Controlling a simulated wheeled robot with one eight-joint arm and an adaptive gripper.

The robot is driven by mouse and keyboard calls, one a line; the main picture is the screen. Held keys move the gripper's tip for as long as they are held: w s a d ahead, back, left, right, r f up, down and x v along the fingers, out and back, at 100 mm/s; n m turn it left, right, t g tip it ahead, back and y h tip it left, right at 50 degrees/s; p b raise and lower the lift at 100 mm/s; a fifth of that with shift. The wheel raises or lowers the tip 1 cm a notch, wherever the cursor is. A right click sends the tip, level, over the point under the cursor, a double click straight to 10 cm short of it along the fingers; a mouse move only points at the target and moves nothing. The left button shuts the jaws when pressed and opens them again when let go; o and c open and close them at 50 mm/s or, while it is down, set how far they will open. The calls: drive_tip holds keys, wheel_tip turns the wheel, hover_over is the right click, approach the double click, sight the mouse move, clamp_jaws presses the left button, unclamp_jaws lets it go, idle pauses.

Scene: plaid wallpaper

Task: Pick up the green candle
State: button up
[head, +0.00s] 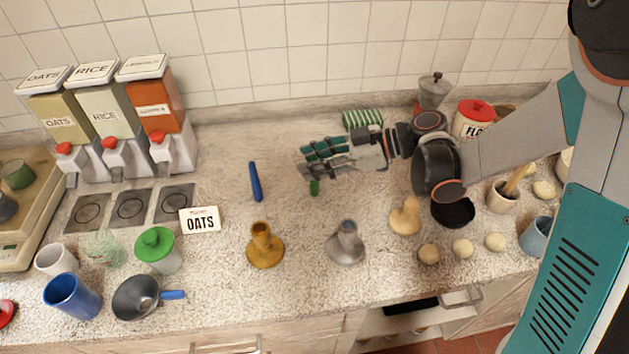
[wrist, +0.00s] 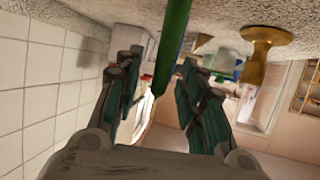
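The green candle (head: 315,187) shows only as a short piece below my gripper (head: 307,162) in the head view; the gripper hides the rest. In the wrist view the green candle (wrist: 173,38) reaches down from the top edge, between the two fingers of my gripper (wrist: 163,62). The fingers are open, with a gap visible on each side of the candle. I cannot tell whether either finger touches it.
A blue candle (head: 255,181) stands left of my gripper. A brass holder (head: 265,251), a silver holder (head: 346,248) and a wooden holder (head: 405,217) stand nearer the front. A striped green cloth (head: 362,118) lies behind. Tiled wall (head: 290,50) backs the counter.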

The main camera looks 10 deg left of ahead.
drive_tip(key=shift+a, duration=0.1)
clamp_jaws()
drive_tip(key=shift+r, duration=0.1)
